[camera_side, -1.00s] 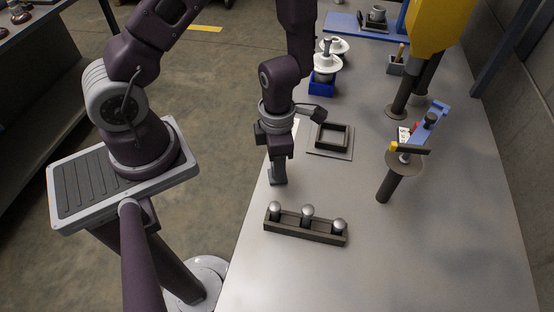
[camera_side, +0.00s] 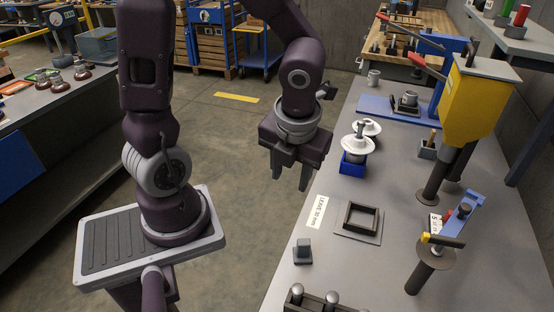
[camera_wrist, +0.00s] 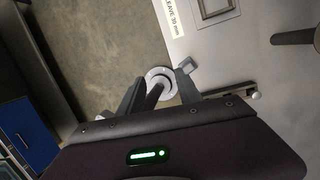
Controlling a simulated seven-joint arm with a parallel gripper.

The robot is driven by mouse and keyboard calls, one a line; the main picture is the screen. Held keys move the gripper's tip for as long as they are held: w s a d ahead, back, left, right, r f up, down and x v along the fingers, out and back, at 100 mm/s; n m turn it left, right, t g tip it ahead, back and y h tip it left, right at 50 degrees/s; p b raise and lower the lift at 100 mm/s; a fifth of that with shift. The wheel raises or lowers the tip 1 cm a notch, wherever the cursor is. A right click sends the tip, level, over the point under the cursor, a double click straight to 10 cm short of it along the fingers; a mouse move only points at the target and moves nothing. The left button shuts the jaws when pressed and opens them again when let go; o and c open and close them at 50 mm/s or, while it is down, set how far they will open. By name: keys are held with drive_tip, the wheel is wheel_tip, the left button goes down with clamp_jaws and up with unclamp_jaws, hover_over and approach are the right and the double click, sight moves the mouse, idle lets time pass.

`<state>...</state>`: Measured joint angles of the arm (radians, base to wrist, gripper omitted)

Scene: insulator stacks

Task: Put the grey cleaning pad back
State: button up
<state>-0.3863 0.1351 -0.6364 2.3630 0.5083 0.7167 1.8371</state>
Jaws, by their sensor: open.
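A small grey block, which looks like the cleaning pad (camera_side: 303,253), sits on the grey table near its left edge. It also shows in the wrist view (camera_wrist: 188,65), beside the right fingertip in the picture. My gripper (camera_side: 291,178) is open and empty, raised above and behind the pad and apart from it. Both fingers point down in the side view. In the wrist view the open fingers (camera_wrist: 160,82) have the floor and a round grey base between them.
A dark square frame on a plate (camera_side: 361,219) lies right of a white label (camera_side: 317,212) reading "LEAVE 30 mm". A rack with silver-topped pins (camera_side: 325,300) stands at the front. White insulators in a blue holder (camera_side: 352,163) stand behind. A tool stand (camera_side: 430,262) is at right.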

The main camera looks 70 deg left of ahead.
drive_tip(key=s+d+r+n+t+h, duration=0.1)
drive_tip(key=s+r+n, duration=0.3)
drive_tip(key=n, duration=1)
drive_tip(key=s+d+r+n+t+h, duration=0.1)
drive_tip(key=s+r+n+t, duration=0.2)
drive_tip(key=r+n, duration=0.5)
drive_tip(key=n, duration=0.6)
drive_tip(key=shift+s+r+t+h, duration=0.15)
drive_tip(key=shift+s+t+h, duration=0.15)
drive_tip(key=shift+s+t, duration=0.1)
drive_tip(key=shift+w, duration=0.1)
